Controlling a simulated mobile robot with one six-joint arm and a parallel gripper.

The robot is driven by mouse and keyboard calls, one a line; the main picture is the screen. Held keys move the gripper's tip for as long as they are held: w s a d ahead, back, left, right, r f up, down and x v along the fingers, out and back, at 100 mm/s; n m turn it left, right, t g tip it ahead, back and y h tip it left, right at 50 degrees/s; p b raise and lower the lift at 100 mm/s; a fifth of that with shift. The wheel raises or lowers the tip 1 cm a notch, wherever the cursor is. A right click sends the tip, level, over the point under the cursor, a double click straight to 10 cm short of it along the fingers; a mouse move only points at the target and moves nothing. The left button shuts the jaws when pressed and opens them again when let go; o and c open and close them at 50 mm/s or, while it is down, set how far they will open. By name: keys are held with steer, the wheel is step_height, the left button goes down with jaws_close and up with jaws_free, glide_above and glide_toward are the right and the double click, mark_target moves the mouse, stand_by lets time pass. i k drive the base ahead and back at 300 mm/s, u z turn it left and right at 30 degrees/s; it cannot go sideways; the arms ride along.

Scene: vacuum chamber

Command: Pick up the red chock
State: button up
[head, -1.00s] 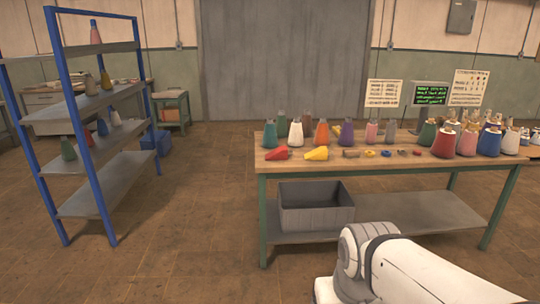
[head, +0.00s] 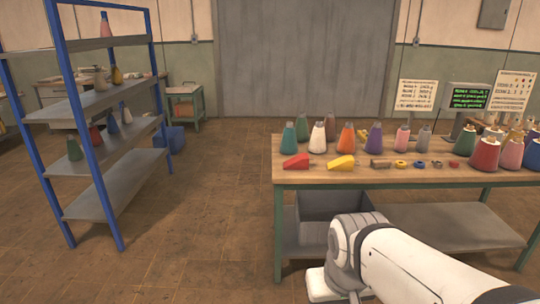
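The red chock (head: 297,161) is a small wedge lying near the front left corner of the wooden workbench top (head: 300,176). A similar yellow wedge (head: 342,162) lies just to its right, with a gap between them. A teal cone-shaped bottle (head: 288,138) stands behind the red chock. My white arm reaches in from the bottom right, below and in front of the bench. My gripper does not show in the head view, so its state cannot be seen.
Several coloured bottles stand along the bench, with small rings and a brown cylinder (head: 380,164) in front. A grey bin (head: 318,206) sits on the lower shelf. A blue-framed shelf rack (head: 100,103) stands at left. Floor between rack and bench is clear.

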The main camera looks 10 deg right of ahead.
mark_target(302, 161)
steer(key=u, duration=0.15)
steer(key=i, duration=2.8)
steer(key=z, duration=0.4)
